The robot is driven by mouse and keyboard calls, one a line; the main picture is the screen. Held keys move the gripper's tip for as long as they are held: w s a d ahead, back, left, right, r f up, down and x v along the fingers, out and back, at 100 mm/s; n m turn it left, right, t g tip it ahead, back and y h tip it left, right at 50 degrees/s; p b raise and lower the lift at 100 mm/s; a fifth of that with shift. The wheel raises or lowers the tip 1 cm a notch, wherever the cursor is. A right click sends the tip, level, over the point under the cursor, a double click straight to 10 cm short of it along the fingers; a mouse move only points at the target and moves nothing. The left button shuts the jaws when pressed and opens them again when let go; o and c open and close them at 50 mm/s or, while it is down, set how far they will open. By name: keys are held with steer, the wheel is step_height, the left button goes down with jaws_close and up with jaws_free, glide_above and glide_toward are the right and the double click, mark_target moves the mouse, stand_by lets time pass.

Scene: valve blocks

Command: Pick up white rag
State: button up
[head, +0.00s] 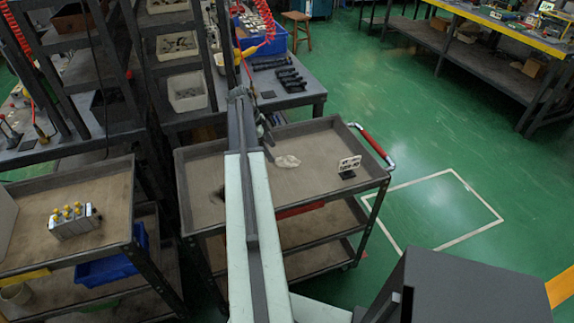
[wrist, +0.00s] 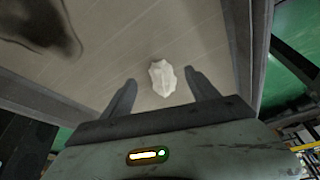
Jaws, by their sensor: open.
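The white rag (head: 287,161) lies crumpled on the top tray of the middle cart (head: 205,190), to the right of my arm in the head view. In the wrist view the rag (wrist: 162,77) shows ahead of my gripper (wrist: 158,88), in line with the space between its two dark fingers. The fingers are spread apart with nothing held. The rag's height below the fingertips is hard to tell. In the head view my arm covers part of the tray, and the fingers are hard to make out.
The cart has a raised rim and a red handle (head: 372,146). A left cart (head: 25,225) holds a valve block (head: 75,220). Green floor lies open at right.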

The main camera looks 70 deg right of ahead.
mark_target(278, 158)
steer(key=b+x, duration=0.4)
steer(key=x, duration=0.1)
steer(key=shift+s+d+f+b, duration=0.1)
steer(key=shift+s+b, duration=0.15)
steer(key=shift+b, duration=0.15)
steer(key=shift+r, duration=0.2)
steer(key=c, duration=1.4)
steer(key=shift+c, duration=0.2)
step_height(278, 158, up, 5)
steer(key=p, duration=0.5)
steer(key=shift+f, duration=0.25)
steer(key=s+a, duration=0.1)
steer(key=a, duration=0.4)
steer(key=s+a, duration=0.2)
steer(key=a, duration=0.3)
steer(key=s+a, duration=0.1)
steer(key=a, duration=0.4)
steer(key=shift+s+a+r, duration=0.2)
steer(key=shift+a+r, duration=0.05)
